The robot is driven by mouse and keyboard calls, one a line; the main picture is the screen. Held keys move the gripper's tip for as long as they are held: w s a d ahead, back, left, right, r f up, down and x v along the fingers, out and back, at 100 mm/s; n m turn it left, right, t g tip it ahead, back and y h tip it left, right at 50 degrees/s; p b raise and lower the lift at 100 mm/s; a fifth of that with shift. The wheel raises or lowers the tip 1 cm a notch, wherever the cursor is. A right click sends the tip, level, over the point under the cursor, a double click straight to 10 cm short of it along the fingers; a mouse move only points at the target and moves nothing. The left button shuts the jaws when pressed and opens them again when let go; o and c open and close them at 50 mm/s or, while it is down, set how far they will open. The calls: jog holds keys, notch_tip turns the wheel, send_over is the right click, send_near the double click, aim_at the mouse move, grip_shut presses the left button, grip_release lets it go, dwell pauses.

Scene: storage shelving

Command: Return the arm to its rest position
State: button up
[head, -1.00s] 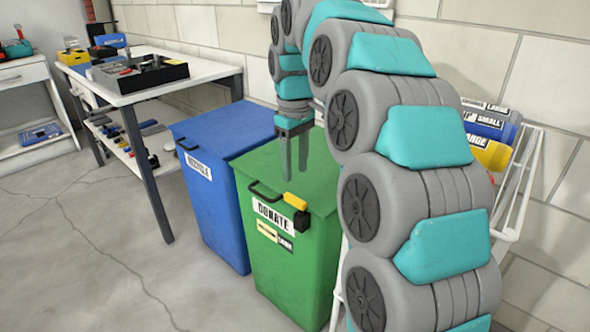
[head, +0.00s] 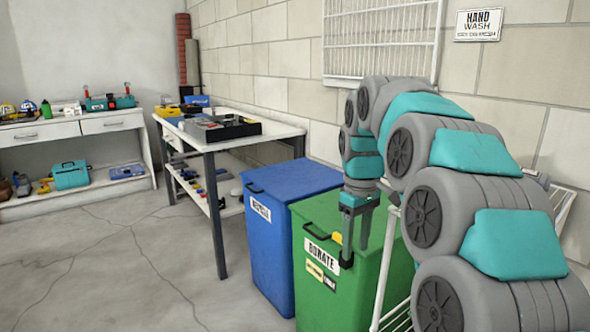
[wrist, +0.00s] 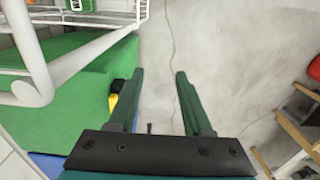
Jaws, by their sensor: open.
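My gripper (head: 356,250) hangs pointing down at the end of my bent grey and teal arm. In the head view it appears in front of the green DONATE bin (head: 325,295), near its lid handle. In the wrist view the two fingers (wrist: 160,78) are apart with nothing between them, and bare floor lies beyond. Yellow also shows beside the left finger in the wrist view (wrist: 113,100).
A blue RECYCLE bin (head: 270,265) stands left of the green one. A table (head: 285,133) with a black tray stands further back. Floor is clear at left.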

jog(key=s+f+m, duration=0.2)
jog(key=s+f, duration=0.2)
jog(key=s, duration=0.7)
jog(key=s+d+f+m+g, duration=0.1)
jog(key=s+f+m, duration=0.2)
jog(key=s, duration=0.9)
jog(key=s+d+f+m, duration=0.1)
jog(key=s+f+m, duration=0.1)
jog(key=s+f, duration=0.5)
jog(key=s, duration=0.5)
jog(key=shift+d+f+g, duration=0.15)
jog(key=shift+f+g, duration=0.1)
jog(key=shift+g, duration=0.15)
